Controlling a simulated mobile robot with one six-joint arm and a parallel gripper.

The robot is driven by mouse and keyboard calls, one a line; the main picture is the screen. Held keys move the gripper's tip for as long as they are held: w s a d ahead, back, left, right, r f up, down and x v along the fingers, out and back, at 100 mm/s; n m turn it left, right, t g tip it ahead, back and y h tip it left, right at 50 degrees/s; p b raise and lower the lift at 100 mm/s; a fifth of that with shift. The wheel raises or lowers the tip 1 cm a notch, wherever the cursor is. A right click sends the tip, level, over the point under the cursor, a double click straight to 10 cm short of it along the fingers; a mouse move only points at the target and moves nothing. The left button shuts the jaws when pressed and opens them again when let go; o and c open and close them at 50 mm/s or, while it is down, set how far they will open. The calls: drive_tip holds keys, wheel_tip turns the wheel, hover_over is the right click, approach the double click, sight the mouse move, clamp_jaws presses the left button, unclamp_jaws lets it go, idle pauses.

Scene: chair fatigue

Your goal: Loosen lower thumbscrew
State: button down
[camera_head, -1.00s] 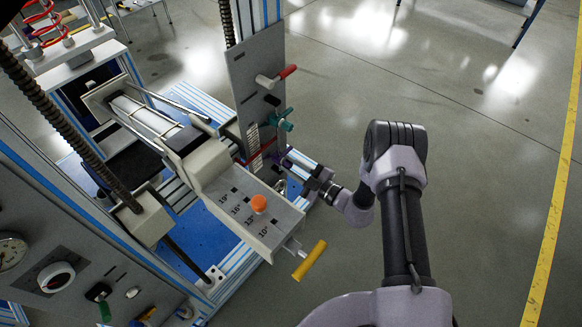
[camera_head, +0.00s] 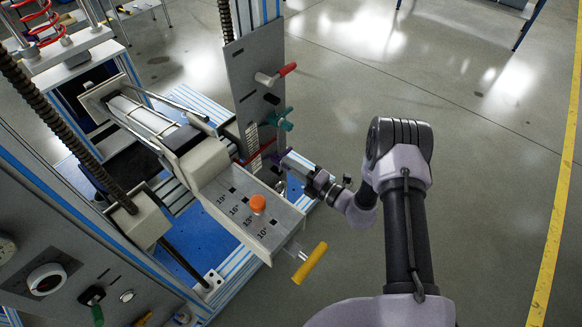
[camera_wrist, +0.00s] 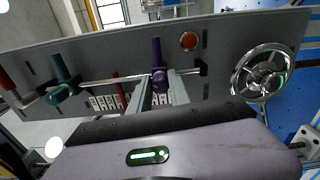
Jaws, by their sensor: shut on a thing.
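The purple thumbscrew (camera_wrist: 157,50) stands on the grey plate in the wrist view, mounted at a horizontal rod. My gripper (camera_wrist: 160,82) has its two fingers on either side of its base and is shut on it. A teal thumbscrew (camera_wrist: 65,72) sits further left on the same rod; it also shows in the head view (camera_head: 284,118), higher on the upright plate.
A red handle (camera_head: 287,70) sticks out near the top of the upright plate (camera_head: 258,75). A box with an orange button (camera_head: 258,203) and a yellow handle (camera_head: 311,263) stands close to my wrist. A handwheel (camera_wrist: 262,72) lies right of my gripper. Floor right of my arm is clear.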

drive_tip(key=n+b, duration=0.1)
drive_tip(key=n, duration=0.4)
drive_tip(key=shift+n, duration=0.4)
idle(0.4)
drive_tip(key=c, duration=1.2)
unclamp_jaws()
drive_tip(key=p+v, duration=0.3)
drive_tip(key=v, duration=1.4)
drive_tip(key=shift+s+d, duration=0.2)
